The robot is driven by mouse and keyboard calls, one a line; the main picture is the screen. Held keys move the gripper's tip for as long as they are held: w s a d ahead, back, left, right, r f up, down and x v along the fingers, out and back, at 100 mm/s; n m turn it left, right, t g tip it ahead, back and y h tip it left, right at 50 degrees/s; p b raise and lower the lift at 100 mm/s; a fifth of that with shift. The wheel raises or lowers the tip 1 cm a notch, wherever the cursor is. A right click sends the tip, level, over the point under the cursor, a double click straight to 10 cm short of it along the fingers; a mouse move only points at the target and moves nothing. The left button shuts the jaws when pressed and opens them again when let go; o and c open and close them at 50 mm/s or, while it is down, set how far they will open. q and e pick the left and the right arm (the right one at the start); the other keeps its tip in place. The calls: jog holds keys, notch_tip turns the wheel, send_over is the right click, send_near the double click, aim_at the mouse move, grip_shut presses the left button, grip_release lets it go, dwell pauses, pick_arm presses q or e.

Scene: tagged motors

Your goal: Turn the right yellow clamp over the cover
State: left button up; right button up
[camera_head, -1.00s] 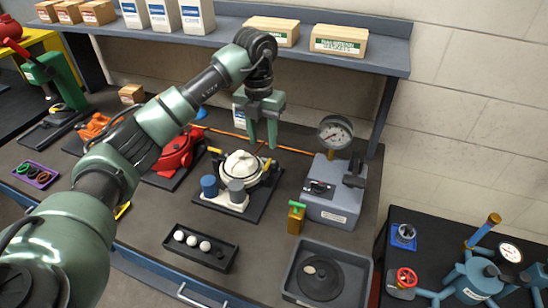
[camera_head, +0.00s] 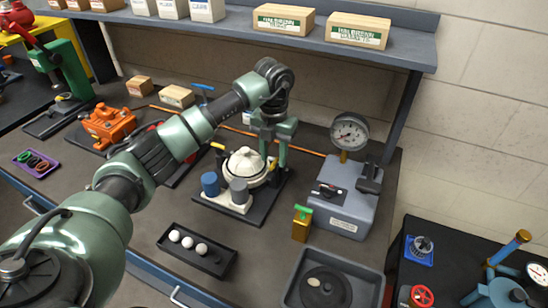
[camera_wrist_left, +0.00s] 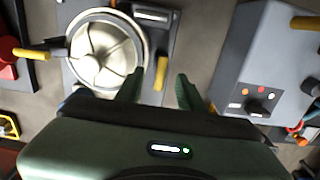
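The round cream cover (camera_head: 243,166) sits on a motor on a black base plate (camera_head: 262,206); its ribbed top shows in the left wrist view (camera_wrist_left: 98,60). The left yellow clamp (camera_wrist_left: 30,54) sticks outward on the other side. My left gripper (camera_head: 274,162) is open at the right rear of the cover. In the left wrist view its fingertips (camera_wrist_left: 159,78) appear on either side of the right clamp; contact cannot be told. My right gripper is not in view.
A grey gauge box (camera_head: 343,195) stands close on the right. A small gold block with a green top (camera_head: 301,224) and a grey tray (camera_head: 333,262) are in front of it. A black tray with white balls (camera_head: 197,252) lies in front of the motor.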

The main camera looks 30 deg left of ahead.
pick_arm(q)
jog(key=shift+w+f, duration=0.2)
jog(key=shift+f, duration=1.1)
jog(key=shift+s, duration=0.1)
jog(key=shift+c, duration=0.4)
grip_shut()
